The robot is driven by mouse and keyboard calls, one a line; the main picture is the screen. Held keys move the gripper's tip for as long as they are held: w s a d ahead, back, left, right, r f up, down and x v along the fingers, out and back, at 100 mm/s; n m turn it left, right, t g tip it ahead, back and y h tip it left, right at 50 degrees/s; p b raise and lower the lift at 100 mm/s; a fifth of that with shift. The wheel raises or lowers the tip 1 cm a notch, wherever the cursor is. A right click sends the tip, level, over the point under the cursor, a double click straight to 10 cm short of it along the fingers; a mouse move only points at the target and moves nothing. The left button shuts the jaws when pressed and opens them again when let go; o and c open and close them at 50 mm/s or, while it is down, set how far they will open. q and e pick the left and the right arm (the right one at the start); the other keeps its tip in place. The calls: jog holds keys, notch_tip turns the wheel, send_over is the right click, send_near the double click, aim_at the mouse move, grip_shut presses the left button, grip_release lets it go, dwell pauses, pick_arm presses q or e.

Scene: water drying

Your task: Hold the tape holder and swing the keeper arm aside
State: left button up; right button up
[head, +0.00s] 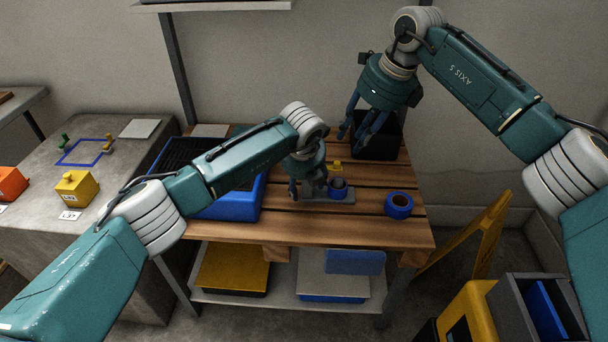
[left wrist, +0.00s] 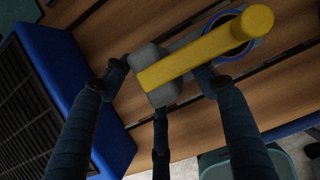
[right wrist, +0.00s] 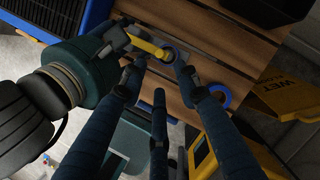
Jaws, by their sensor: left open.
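The tape holder has a grey base (head: 314,194) on the slatted wooden bench. A blue roll of tape (head: 338,188) sits at its right end. The yellow keeper arm (left wrist: 200,52) runs from a grey block (left wrist: 158,92) across the roll and ends in a round knob. My left gripper (head: 308,194) is open low over the holder's left end. In the left wrist view its fingers stand around the grey block; I cannot tell whether they touch it. My right gripper (head: 362,138) is open and empty, higher up and behind the holder. The right wrist view shows the keeper arm (right wrist: 149,47) ahead of its fingers.
A loose blue tape roll (head: 399,205) lies on the bench right of the holder. A blue tray with a black grille (head: 232,206) is at the left. A black bin (head: 378,152) stands at the back right. Bare slats (head: 300,226) are in front.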

pick_arm(q)
jog(key=shift+x, duration=0.75)
